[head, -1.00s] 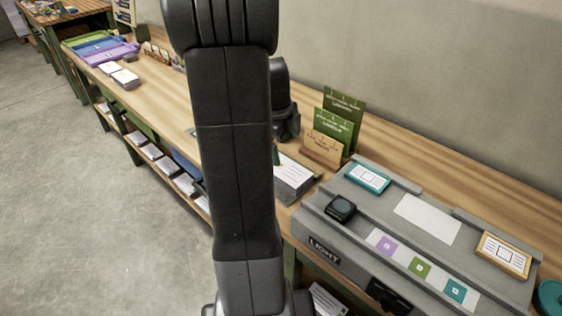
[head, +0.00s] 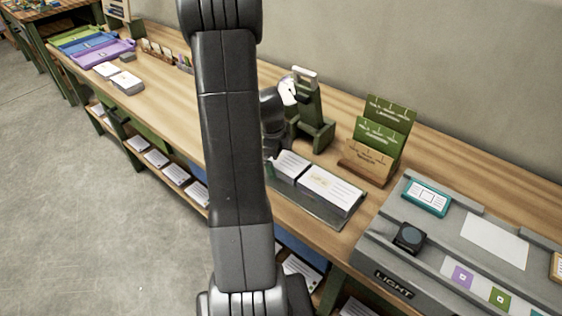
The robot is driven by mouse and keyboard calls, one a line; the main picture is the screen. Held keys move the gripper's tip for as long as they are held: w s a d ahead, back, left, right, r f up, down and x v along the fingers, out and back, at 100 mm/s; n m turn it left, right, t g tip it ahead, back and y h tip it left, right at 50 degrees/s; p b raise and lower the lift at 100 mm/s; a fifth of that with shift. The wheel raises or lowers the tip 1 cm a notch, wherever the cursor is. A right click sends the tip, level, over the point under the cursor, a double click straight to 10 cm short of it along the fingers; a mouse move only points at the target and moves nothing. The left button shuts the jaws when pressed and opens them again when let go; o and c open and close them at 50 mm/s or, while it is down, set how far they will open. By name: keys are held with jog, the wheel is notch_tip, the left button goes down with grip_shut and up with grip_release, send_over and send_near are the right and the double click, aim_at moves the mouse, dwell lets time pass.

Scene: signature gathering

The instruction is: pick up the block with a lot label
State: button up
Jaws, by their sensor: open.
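Two white paper blocks lie side by side on a grey tray (head: 322,215) at mid bench. The right block (head: 332,188) has printed lines and a small orange-brown mark on top; the left block (head: 290,164) shows lines and is partly covered by my arm. The print is too small to tell which carries a lot label. My gripper (head: 270,150) is open, mostly hidden behind my own upright arm, just left of the left block. Whether it touches anything is hidden.
A green stand (head: 312,125) with a white-tipped part is behind the blocks. A card holder (head: 375,150) and a grey light console (head: 405,265) stand to the right. White stacks (head: 127,82) and coloured trays (head: 95,48) are far left.

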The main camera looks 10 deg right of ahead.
jog(key=c, duration=1)
